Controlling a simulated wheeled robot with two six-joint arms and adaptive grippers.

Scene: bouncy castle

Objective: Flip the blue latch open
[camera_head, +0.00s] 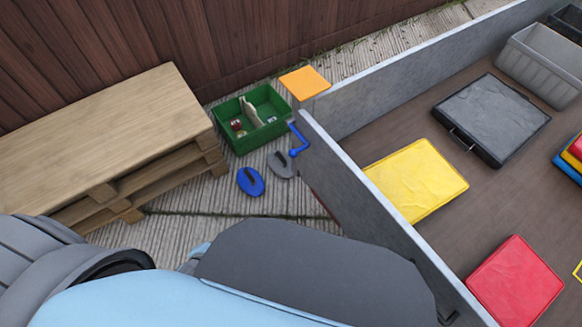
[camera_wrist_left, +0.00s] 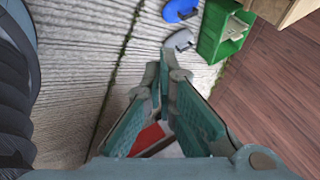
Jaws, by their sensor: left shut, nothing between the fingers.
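The blue latch (camera_head: 298,141) is a small bent blue handle at the end corner of the grey trailer-like wall in the head view, beside the green crate. I cannot make it out in the left wrist view. My left gripper (camera_wrist_left: 166,75) shows in the wrist view with its green-padded fingers shut at the tips and nothing held. It points over the slatted ground, short of the green crate. In the head view my left arm fills the bottom and the gripper itself is hidden. My right gripper is in neither view.
A green crate (camera_head: 252,118), blue oval pad (camera_head: 250,182) and grey oval pad (camera_head: 281,164) lie near the latch. An orange plate (camera_head: 304,83) is behind it. A wooden pallet stack (camera_head: 110,130) stands left. The grey wall (camera_head: 370,200) borders the bed with coloured slabs.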

